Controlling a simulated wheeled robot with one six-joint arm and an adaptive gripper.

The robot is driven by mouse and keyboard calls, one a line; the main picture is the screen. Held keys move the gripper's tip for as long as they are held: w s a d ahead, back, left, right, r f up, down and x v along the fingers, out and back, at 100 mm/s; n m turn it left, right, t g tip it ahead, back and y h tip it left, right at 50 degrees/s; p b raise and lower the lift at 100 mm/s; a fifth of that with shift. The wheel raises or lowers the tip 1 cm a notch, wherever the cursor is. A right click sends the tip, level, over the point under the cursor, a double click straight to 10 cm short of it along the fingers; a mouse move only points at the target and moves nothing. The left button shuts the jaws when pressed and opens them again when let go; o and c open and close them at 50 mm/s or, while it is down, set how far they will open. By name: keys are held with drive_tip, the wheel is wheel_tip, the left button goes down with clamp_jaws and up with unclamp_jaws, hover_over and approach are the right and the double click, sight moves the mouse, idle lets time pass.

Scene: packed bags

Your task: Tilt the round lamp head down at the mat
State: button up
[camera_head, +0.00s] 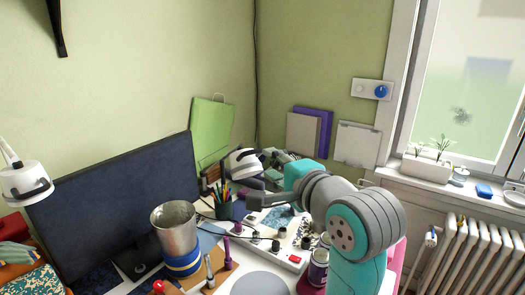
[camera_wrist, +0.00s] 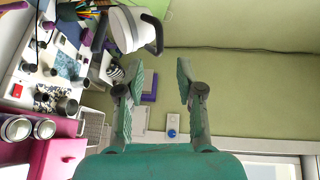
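A white round lamp head (camera_head: 243,162) with a dark band stands over the desk's back part in the head view. It also shows at the top of the wrist view (camera_wrist: 130,28), with a dark handle on its right side. My gripper (camera_wrist: 158,78) is open and empty, its two green-tipped fingers apart. The lamp head is beyond the left finger and slightly left of the gap; I see no clear contact. In the head view my gripper (camera_head: 275,157) is just right of the lamp head. A round grey mat-like patch (camera_head: 258,286) lies at the desk's front; I cannot tell whether it is the mat.
A second white lamp head (camera_head: 26,180) hangs at the far left. A dark monitor (camera_head: 120,205), a metal cup (camera_head: 174,228) and a pen holder (camera_head: 224,208) stand on the desk. A wall switch (camera_wrist: 172,125) shows beyond my fingers.

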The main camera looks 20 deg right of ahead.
sight(253, 153)
drive_tip(key=w, duration=0.3)
drive_tip(key=w+a+f, duration=0.1)
drive_tip(key=w, duration=0.6)
drive_tip(key=shift+w+a+f, duration=0.15)
drive_tip(key=shift+w+f, duration=0.05)
clamp_jaws()
